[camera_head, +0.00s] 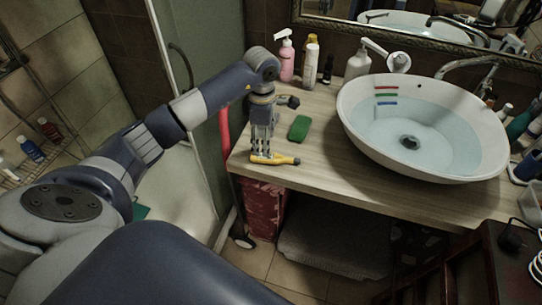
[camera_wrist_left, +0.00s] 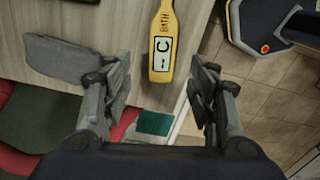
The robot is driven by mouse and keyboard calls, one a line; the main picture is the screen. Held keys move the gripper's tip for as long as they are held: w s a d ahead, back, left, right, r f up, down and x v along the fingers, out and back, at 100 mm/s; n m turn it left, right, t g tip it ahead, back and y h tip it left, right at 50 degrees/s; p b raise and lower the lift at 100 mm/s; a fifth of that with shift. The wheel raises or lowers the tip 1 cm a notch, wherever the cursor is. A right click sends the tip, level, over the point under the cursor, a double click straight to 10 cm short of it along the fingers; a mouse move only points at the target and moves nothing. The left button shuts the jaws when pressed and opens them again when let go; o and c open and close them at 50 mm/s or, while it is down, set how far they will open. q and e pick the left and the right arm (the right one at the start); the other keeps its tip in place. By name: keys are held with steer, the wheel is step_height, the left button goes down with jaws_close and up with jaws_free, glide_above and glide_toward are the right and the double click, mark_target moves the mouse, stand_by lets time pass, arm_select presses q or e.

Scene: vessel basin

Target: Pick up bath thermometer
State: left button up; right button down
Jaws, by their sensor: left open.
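The bath thermometer (camera_head: 284,160) is a yellow, bottle-shaped piece lying near the front left edge of the wooden counter. In the left wrist view my left gripper (camera_wrist_left: 161,84) is open, with the thermometer's wide end centred just ahead of the gap between the fingers. I see no grip on it. My right gripper is not in view.
A green sponge (camera_head: 299,128) lies behind the thermometer. A white basin (camera_head: 350,112) with water stands to the right on the counter (camera_head: 325,165). A pink pump bottle (camera_head: 286,60) and other bottles stand at the back. The counter's front edge is close.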

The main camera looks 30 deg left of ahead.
mark_target(275, 159)
arm_select(q)
steer(key=shift+d+f+p, duration=0.2)
steer(key=shift+f+p, duration=0.15)
steer(key=shift+f, duration=0.2)
steer(key=f, duration=0.1)
steer(key=f+p, duration=0.1)
steer(key=f, duration=0.1)
steer(key=shift+d+f+p, duration=0.3)
steer(key=shift+f+p, duration=0.05)
steer(key=shift+f, duration=0.45)
steer(key=shift+a, duration=0.1)
steer(key=shift+c, duration=0.3)
steer(key=c, duration=1.1)
